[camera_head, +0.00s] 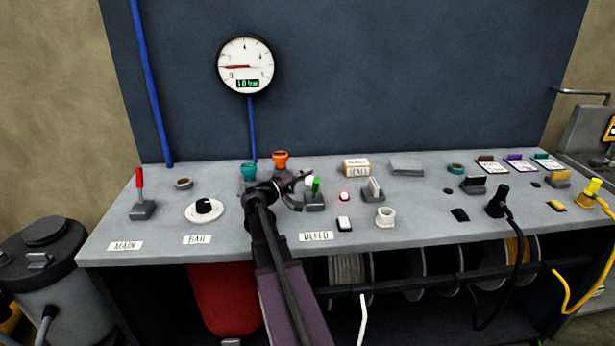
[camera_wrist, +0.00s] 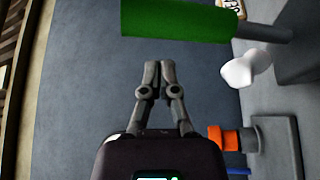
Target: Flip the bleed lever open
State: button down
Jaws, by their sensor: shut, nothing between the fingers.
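The bleed lever has a green handle (camera_head: 316,186) on a grey base (camera_head: 315,204), behind the BLEED label (camera_head: 316,237). In the head view the handle looks roughly upright, and my gripper partly hides it and its base. My gripper (camera_head: 306,176) is just left of the handle, above the bench, with its fingers together and empty. In the wrist view the green handle (camera_wrist: 178,18) lies across the top, beyond my shut fingertips (camera_wrist: 158,66). A gap shows between them in that picture; I cannot tell the depth between them.
The grey bench (camera_head: 160,247) holds a red MAIN lever (camera_head: 139,180), a BAR knob (camera_head: 204,208), a teal fitting (camera_head: 248,171) and an orange fitting (camera_head: 280,159). A lit red button (camera_head: 344,197) and a switch (camera_head: 373,190) stand right of the lever. The gauge (camera_head: 246,65) appears to read 1.0 bar.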

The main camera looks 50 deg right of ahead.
jog(key=w+b+v, duration=0.1)
jog(key=b+v, duration=0.1)
jog(key=v, duration=0.7)
jog(key=shift+w+f+b, duration=0.2)
jog(key=shift+f+b, duration=0.1)
jog(key=shift+f, duration=0.05)
jog(key=shift+a, duration=0.15)
